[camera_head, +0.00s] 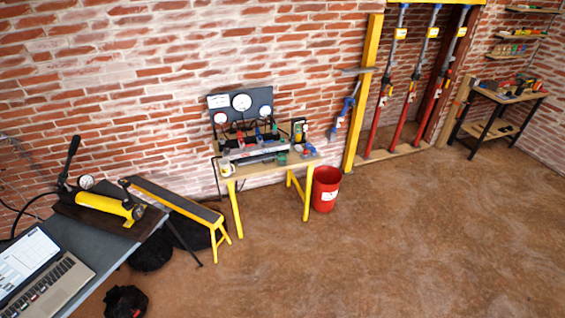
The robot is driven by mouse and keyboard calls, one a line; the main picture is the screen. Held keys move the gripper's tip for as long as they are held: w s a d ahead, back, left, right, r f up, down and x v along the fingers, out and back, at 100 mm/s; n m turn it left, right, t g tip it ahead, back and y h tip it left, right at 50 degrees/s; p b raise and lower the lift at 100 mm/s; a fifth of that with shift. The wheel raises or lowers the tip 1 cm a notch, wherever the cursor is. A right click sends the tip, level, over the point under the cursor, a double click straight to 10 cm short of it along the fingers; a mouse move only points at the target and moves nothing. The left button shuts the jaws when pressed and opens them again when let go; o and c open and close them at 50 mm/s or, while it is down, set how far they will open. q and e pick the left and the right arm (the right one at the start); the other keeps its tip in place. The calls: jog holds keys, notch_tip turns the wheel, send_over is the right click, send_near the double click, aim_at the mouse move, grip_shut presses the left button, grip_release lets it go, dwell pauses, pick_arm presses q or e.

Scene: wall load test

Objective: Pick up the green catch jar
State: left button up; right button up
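A small green container (283,159), which looks like the green catch jar, stands near the front edge of the wooden-topped table (255,172) with yellow legs by the brick wall. It is small and distant, so its opening and contents cannot be made out. Pipework with valves and a panel of gauges (241,104) stand behind it. A pale mug (225,169) is at the table's left end. Neither of my grippers is in view.
A red bin (326,188) stands at the table's right. A yellow-legged bench (172,199), a laptop (38,265) and a yellow hand pump (106,204) are at left. Dark bags (126,301) lie on the floor. Red props (411,85) stand right. The floor at front right is clear.

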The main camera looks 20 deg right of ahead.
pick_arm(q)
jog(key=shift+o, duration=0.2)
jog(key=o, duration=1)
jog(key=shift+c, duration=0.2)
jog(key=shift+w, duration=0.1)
